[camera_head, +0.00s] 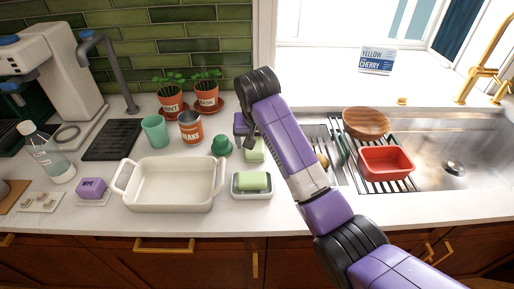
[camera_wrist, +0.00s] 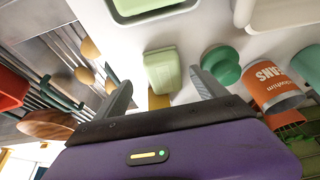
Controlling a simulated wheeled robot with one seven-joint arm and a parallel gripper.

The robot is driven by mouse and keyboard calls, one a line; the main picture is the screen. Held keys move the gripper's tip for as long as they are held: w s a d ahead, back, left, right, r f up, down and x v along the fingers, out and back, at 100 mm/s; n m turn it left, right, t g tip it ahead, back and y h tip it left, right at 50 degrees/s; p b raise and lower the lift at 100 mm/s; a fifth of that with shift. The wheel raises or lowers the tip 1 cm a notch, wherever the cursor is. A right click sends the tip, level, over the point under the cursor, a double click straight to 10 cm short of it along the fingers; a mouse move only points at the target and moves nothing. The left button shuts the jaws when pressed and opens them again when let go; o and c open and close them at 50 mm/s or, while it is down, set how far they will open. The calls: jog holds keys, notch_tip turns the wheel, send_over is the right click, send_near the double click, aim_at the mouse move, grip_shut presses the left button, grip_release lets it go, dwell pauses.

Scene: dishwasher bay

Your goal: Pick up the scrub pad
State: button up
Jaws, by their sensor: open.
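A pale green block (camera_head: 254,151), which looks like the scrub pad, lies on the white counter behind the white dish (camera_head: 235,191) holding a green bar (camera_head: 252,181). In the wrist view the pad (camera_wrist: 163,70) shows a little beyond and between the fingertips, with a yellow patch next to its near end. My gripper (camera_wrist: 162,88) is open and empty, its fingers spread wider than the pad. In the head view my gripper (camera_head: 246,138) is just behind the pad and partly hidden by my arm.
A green knob-like item (camera_head: 221,145) stands close left of the pad, with an orange can (camera_head: 191,127) and teal cup (camera_head: 155,132) beyond. A white baking dish (camera_head: 169,190) sits front left. The sink with rack, red container (camera_head: 387,162) and wooden bowl (camera_head: 366,122) is right.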

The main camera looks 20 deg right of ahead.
aim_at(255, 148)
jog(key=shift+w+a+p+x, duration=0.1)
jog(key=shift+p+x, duration=0.15)
jog(key=shift+x, duration=1.05)
jog(key=shift+w+a+p+x, duration=0.1)
jog(key=shift+p+x, duration=0.1)
jog(key=shift+x, duration=1.1)
jog(key=c, duration=1.6)
jog(key=shift+r, duration=0.15)
notch_tip(255, 148, up, 20)
jog(key=shift+f+b, duration=0.1)
jog(key=shift+b, duration=0.8)
